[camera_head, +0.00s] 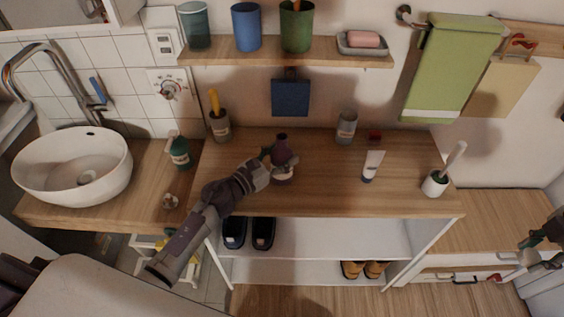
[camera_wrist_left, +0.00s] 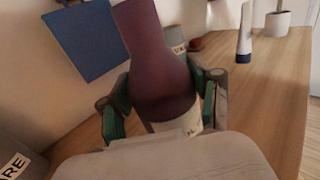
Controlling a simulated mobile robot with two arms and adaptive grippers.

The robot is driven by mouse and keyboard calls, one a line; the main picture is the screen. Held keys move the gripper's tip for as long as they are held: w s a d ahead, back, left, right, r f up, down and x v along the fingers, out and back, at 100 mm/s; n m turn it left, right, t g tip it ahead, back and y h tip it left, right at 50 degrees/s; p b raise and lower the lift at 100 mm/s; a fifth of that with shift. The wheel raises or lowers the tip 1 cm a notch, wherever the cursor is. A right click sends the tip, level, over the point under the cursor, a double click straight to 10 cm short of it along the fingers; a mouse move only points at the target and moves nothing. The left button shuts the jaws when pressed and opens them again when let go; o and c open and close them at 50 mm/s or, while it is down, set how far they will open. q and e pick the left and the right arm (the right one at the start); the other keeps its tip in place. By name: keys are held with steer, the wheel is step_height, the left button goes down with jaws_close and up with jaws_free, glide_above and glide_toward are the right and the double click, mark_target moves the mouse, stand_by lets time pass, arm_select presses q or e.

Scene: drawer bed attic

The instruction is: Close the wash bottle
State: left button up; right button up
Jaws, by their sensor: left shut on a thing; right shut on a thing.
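A purple bottle (camera_head: 283,153) with a pale lower band stands upright on the wooden counter (camera_head: 320,197), with a narrow dark neck on top. I take it to be the wash bottle. My left gripper (camera_head: 268,157) is shut on it from the left. In the left wrist view the bottle (camera_wrist_left: 155,60) fills the middle between the green-padded fingers (camera_wrist_left: 165,108); its top is cut off there. My right gripper (camera_head: 530,250) is at the right edge, far from the bottle, shut on a small pale thing (camera_head: 528,258). I cannot tell if that is a cap.
Around the bottle stand a grey bottle (camera_head: 346,128), a white tube (camera_head: 372,166), a brush holder (camera_head: 435,184) and a green bottle (camera_head: 179,153). A shelf (camera_head: 330,62) hangs above. A white basin (camera_head: 70,170) is at left. The counter's front middle is clear.

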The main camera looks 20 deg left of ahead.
mark_target(281, 145)
arm_select(q)
steer(key=shift+c, duration=1.4)
steer(key=shift+r, duration=0.1)
